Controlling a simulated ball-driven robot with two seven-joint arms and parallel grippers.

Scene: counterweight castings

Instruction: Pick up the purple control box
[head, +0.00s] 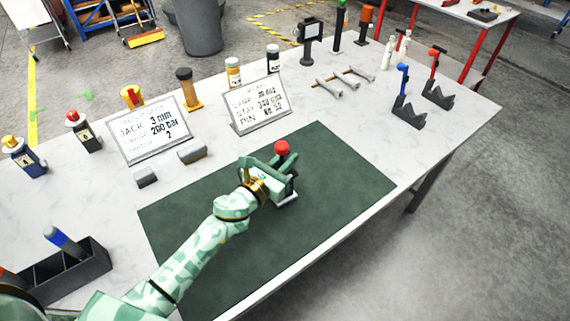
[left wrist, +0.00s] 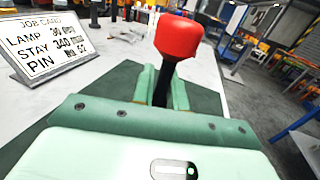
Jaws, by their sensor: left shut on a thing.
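My left gripper (head: 284,168) is over the dark green mat (head: 345,180). It is shut on the black stem of a red-knobbed thing (head: 282,147). In the left wrist view the red knob (left wrist: 179,36) stands above my two green fingers (left wrist: 160,88), with the black stem between them. I see no purple control box in either view. My right gripper is not in view.
Two job cards (head: 150,131) (head: 257,104) stand behind the mat, with small grey blocks (head: 146,177) (head: 192,153) near them. Several bottles line the back. Grey fixtures (head: 408,113) stand at right, a dark bin (head: 85,272) at lower left. The mat's right part is clear.

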